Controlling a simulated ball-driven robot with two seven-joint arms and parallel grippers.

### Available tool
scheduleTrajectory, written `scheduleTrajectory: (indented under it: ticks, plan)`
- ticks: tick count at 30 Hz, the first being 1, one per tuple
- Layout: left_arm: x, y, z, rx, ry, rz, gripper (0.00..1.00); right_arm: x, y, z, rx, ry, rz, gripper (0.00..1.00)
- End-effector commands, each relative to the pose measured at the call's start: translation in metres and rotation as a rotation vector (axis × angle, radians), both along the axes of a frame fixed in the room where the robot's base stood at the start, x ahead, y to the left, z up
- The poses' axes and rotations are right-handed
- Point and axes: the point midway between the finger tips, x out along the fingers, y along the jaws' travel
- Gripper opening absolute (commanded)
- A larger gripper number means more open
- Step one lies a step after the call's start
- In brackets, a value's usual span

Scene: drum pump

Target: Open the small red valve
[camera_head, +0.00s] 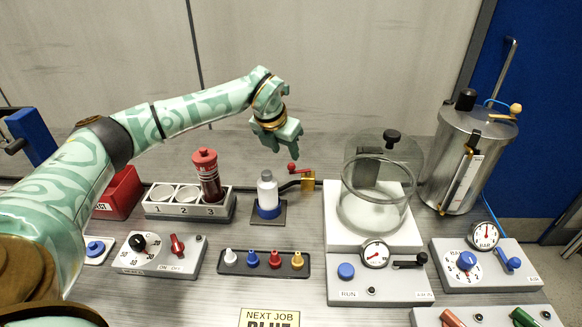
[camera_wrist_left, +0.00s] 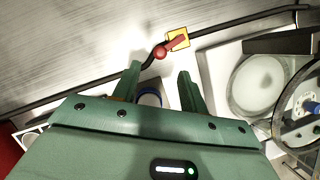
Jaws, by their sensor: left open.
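The small red valve has a red ball-ended handle (camera_head: 293,167) and a yellow body (camera_head: 308,181) on a black hose, behind and right of the white bottle. In the left wrist view the red handle (camera_wrist_left: 164,49) lies across the yellow body (camera_wrist_left: 180,36), just beyond the fingertips. My left gripper (camera_head: 282,145) is open and empty in the air above the valve and bottle. In the left wrist view its two fingers (camera_wrist_left: 160,80) are apart and point toward the valve, not touching it as far as I can tell. My right gripper is out of view.
A white bottle (camera_head: 267,192) with a blue base stands below my gripper. A glass bell jar (camera_head: 372,210) stands close on the right, and a numbered rack (camera_head: 160,207) with a red-capped tube (camera_head: 208,180) on the left. A metal drum (camera_head: 450,165) is farther right.

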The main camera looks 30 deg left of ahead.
Motion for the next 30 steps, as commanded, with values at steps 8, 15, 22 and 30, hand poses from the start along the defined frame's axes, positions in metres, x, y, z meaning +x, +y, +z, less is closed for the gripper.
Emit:
scheduleTrajectory:
  ticks: [8,15,22,30]
  plan:
    - [0.020,0.000,-0.052,-0.001,0.002,0.001,0.43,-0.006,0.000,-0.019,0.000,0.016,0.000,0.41]
    - [0.025,0.001,-0.061,0.000,-0.001,0.000,0.43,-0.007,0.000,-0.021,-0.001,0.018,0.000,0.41]
    - [0.025,0.001,-0.061,0.000,-0.001,0.000,0.35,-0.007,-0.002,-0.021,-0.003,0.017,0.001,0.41]
    - [0.025,0.001,-0.060,0.000,-0.001,-0.005,0.00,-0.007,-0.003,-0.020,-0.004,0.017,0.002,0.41]
